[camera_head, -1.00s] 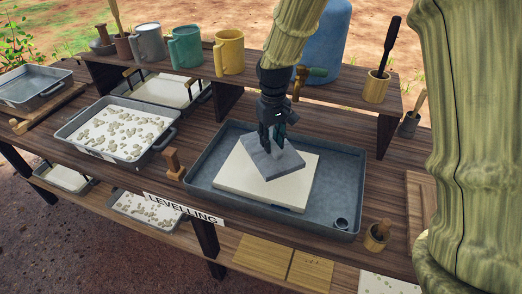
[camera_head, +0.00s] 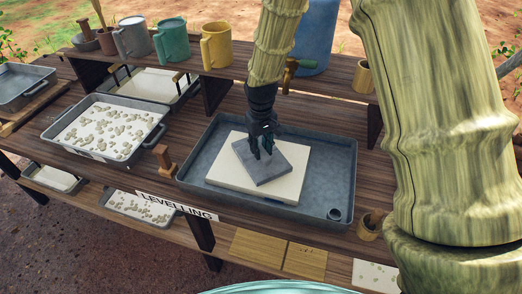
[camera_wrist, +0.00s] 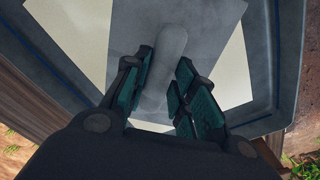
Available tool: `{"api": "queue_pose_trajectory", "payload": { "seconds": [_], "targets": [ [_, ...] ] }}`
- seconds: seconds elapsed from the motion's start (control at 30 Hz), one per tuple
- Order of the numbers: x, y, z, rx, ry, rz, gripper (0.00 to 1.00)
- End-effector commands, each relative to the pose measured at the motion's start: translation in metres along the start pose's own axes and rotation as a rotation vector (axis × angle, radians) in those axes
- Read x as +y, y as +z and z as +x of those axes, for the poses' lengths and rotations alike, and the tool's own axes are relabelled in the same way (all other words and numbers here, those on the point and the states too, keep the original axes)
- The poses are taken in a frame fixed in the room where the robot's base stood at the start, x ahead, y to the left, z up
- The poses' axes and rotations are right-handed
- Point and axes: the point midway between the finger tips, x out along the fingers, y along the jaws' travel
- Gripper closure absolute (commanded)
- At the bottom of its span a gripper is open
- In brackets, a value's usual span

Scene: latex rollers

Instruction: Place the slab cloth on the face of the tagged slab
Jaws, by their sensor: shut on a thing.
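The slab cloth (camera_head: 283,158) is a flat grey square with a raised rounded ridge along its middle. My gripper (camera_head: 262,153) is shut on that ridge, and the wrist view shows the fingers (camera_wrist: 162,100) on both sides of it. The cloth lies level over the face of a cream slab (camera_head: 222,175), turned at an angle to it, with cream showing around it. Whether it fully touches the slab cannot be told. The slab lies in a grey tray (camera_head: 335,165). A small dark mark shows at the slab's front edge; no readable tag shows.
A "LEVELLING" label (camera_head: 177,206) is on the bench's front edge. A wooden-handled tool (camera_head: 163,160) stands left of the tray and a small cup (camera_head: 369,226) right of it. A speckled tray (camera_head: 105,128) is further left. Mugs (camera_head: 216,45) stand on the shelf behind.

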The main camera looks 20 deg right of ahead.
Motion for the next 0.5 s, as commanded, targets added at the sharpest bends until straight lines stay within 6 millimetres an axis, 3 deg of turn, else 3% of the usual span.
{"api": "queue_pose_trajectory", "payload": {
  "seconds": [0.2, 0.5],
  "targets": [
    [0.000, -0.001, 0.020, 0.001, 0.000, 0.000, 1.00],
    [0.000, 0.000, 0.022, 0.001, 0.000, 0.000, 1.00]
  ]
}}
